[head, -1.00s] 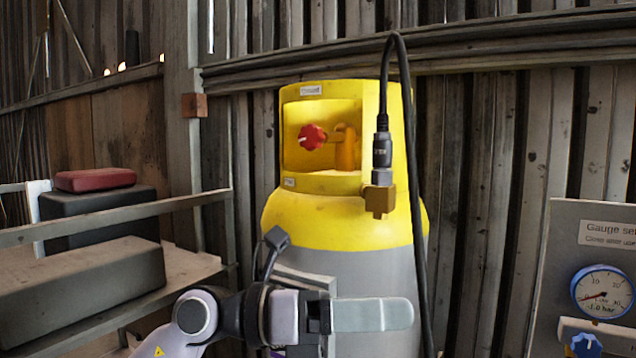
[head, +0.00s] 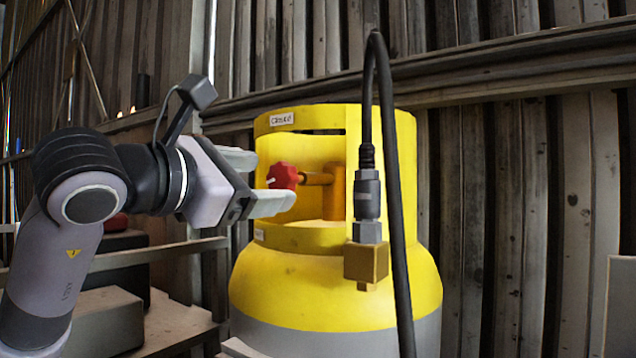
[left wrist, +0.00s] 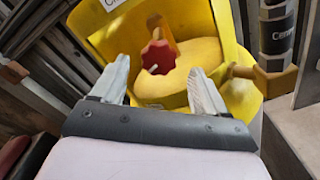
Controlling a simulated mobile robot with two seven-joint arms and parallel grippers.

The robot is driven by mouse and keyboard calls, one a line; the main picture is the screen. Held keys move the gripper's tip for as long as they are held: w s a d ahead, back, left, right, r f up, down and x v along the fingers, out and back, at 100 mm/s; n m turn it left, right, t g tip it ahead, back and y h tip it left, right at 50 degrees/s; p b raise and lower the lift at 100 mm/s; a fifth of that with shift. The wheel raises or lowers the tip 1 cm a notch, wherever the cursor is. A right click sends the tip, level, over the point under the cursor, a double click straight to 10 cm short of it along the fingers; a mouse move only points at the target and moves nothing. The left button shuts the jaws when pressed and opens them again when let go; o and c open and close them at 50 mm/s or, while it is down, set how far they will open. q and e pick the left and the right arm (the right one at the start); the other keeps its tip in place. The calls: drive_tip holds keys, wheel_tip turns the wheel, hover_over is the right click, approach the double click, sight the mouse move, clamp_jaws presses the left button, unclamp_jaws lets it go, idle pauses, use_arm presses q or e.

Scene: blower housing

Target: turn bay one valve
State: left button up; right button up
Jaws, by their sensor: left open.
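A red valve knob (head: 282,176) on a brass stem sits inside the cut-out collar of a yellow and grey cylinder (head: 335,292). My left gripper (head: 268,180) comes in from the left, its fingers at the collar opening, close to the knob. In the left wrist view the red knob (left wrist: 158,57) shows beyond and between the two open fingertips (left wrist: 158,74), with nothing held. In the head view one fingertip is just below the knob; whether it touches cannot be told. My right gripper is not seen.
A black hose (head: 394,200) loops down in front of the cylinder to a grey connector (head: 367,200) and brass block (head: 366,262), right of the opening. A shelf with boxes (head: 105,322) stands at left. A plank wall is behind.

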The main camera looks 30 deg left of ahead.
sight(277, 178)
use_arm(q)
drive_tip(key=shift+w, duration=0.35)
drive_tip(key=w+p, duration=0.1)
drive_tip(key=w, duration=0.4)
drive_tip(key=shift+w+d+r+p, duration=0.1)
drive_tip(key=shift+d+r+p, duration=0.1)
drive_tip(key=shift+p, duration=0.2)
drive_tip(key=shift+w+f, duration=0.15)
drive_tip(key=shift+w, duration=0.55)
drive_tip(key=c, duration=1)
